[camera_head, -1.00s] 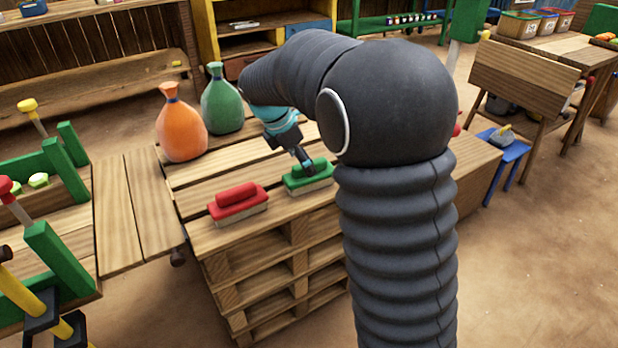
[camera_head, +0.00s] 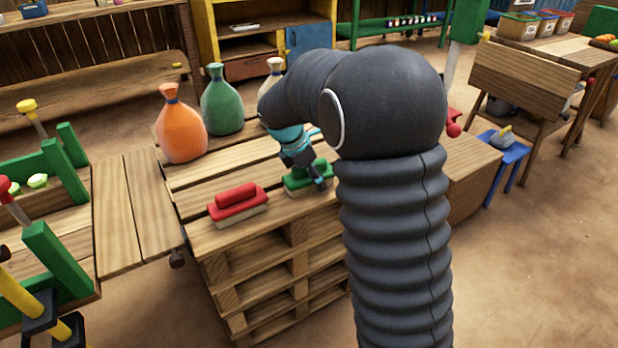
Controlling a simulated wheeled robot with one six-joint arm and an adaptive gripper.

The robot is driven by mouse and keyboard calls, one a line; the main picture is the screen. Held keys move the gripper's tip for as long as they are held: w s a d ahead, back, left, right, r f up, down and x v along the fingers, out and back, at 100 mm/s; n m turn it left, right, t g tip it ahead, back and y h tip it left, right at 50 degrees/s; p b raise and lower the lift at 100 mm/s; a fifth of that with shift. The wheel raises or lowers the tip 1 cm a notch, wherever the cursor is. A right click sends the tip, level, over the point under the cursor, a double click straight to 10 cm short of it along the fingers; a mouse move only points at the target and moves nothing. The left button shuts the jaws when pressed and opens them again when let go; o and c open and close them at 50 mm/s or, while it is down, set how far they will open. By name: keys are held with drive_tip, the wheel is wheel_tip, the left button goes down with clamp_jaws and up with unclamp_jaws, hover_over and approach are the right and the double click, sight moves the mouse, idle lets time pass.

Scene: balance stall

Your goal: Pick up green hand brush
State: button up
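The green hand brush (camera_head: 293,182) lies on the slatted pallet top near its front edge, bristles down. My gripper (camera_head: 317,182) points down at the brush's right part and covers some of it. The fingers overlap the handle in this view. I cannot tell whether they touch it or how far apart they are. My arm hides the area to the right of the brush.
A red hand brush (camera_head: 238,204) lies just left of the green one on the pallet stack (camera_head: 215,236). Behind stand an orange sack (camera_head: 181,130), a green sack (camera_head: 221,105) and a partly hidden beige sack (camera_head: 274,68). A wooden table (camera_head: 128,215) adjoins at left.

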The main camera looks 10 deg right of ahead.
sight(316, 162)
drive_tip(key=c, duration=0.9)
drive_tip(key=shift+c, duration=0.2)
drive_tip(key=shift+r, duration=0.1)
drive_tip(key=shift+r, duration=0.5)
drive_tip(key=r, duration=0.3)
drive_tip(key=shift+s+d+r, duration=0.1)
drive_tip(key=shift+d+r, duration=0.15)
drive_tip(key=shift+d, duration=0.05)
drive_tip(key=s+d+r, duration=0.3)
drive_tip(key=d+r, duration=0.3)
drive_tip(key=d, duration=0.4)
drive_tip(key=shift+s+d+r+p, duration=0.15)
drive_tip(key=shift+d+r+p, duration=0.1)
drive_tip(key=shift+p, duration=0.15)
